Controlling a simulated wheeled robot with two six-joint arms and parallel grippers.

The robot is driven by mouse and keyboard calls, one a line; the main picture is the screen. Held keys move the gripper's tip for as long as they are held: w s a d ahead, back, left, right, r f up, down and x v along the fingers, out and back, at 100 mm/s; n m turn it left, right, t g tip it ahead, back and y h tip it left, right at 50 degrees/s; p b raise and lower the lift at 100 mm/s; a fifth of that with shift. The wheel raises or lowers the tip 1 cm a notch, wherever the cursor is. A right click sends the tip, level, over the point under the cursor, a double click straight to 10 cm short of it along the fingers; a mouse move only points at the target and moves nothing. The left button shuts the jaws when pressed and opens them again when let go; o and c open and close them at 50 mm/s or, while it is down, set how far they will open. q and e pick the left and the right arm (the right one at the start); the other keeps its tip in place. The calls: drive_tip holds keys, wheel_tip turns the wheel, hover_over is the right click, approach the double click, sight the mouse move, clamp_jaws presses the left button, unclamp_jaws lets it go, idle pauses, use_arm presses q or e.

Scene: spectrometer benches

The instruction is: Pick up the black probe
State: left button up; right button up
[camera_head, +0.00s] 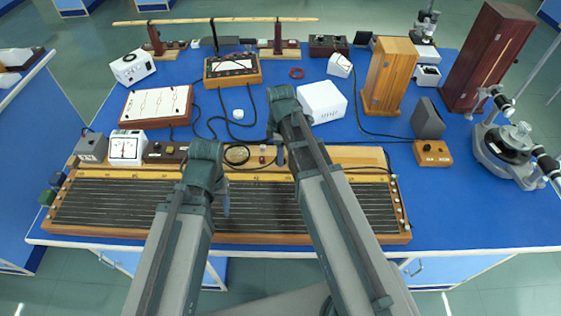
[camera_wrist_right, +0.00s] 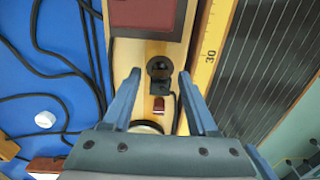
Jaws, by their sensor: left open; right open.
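The black probe (camera_wrist_right: 160,70) has a round black top and a small block below it. It stands on a light wooden strip in the right wrist view, between the two fingers of my right gripper (camera_wrist_right: 159,77), which is open and not touching it. A small red piece (camera_wrist_right: 158,104) sits just below it in that view. In the head view my right gripper (camera_head: 278,152) is over the rear strip of the long wire board (camera_head: 230,237) and hides the probe. My left gripper (camera_head: 224,196) is open and empty over the same board's wires.
A yellow scale (camera_wrist_right: 208,50) runs beside the strip. A brass ring (camera_head: 237,154) lies left of the red piece (camera_head: 262,160). Black cables (camera_head: 212,122) and a white cylinder (camera_head: 238,114) lie behind on the blue table. A white box (camera_head: 322,101) stands behind my right arm.

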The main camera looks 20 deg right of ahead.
clamp_jaws()
use_arm(q)
drive_tip(key=shift+r, duration=0.1)
idle(0.3)
